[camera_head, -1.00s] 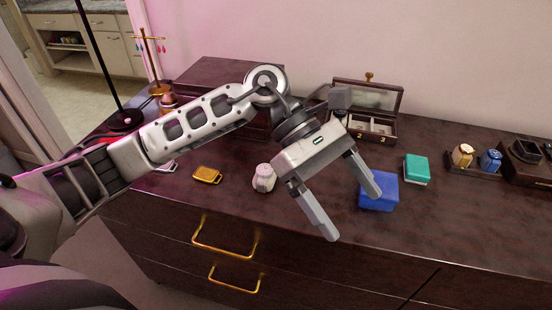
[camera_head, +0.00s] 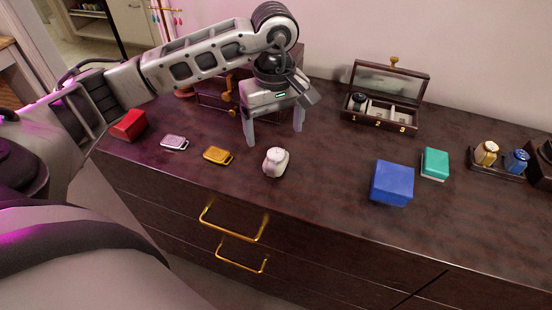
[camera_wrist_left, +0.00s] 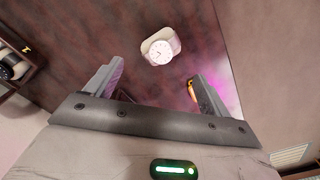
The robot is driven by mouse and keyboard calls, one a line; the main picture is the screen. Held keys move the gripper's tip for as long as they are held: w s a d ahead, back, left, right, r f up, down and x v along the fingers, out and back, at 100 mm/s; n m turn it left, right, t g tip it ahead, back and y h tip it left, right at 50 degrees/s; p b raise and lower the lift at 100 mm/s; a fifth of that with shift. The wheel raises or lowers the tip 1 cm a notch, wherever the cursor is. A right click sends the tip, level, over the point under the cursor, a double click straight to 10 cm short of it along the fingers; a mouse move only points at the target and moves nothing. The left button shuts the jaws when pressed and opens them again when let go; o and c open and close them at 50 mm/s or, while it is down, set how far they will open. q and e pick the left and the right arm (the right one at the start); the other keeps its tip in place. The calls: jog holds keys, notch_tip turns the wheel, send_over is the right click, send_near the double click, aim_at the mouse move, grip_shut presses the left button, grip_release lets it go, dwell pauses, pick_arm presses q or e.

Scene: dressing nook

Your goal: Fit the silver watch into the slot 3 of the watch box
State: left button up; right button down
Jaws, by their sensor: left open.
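The silver watch (camera_head: 276,161), with a pale round face and band, sits on the dark dresser top. It also shows in the left wrist view (camera_wrist_left: 160,47), ahead of and between the fingers. My left gripper (camera_head: 274,134) is open and empty, fingers pointing down, just behind the watch in the head view and apart from it. The watch box (camera_head: 378,124) stands open at the back right, its lid raised, with slots numbered 1 to 3. A dark watch (camera_head: 358,101) sits in slot 1. Slot 3 (camera_head: 404,117) shows a pale lining and looks empty. My right gripper is out of view.
A gold tin (camera_head: 217,155), a pinkish tin (camera_head: 174,142) and a red box (camera_head: 129,124) lie left of the watch. A blue box (camera_head: 391,183) and a teal box (camera_head: 435,163) stand right. Dresser surface between the watch and blue box is clear.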

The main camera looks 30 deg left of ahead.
aim_at(277, 154)
pick_arm(q)
jog(key=f, duration=0.3)
jog(key=f+p, duration=0.1)
jog(key=shift+s+d+f, duration=0.2)
jog(key=shift+d+f, duration=0.15)
jog(key=shift+f, duration=0.5)
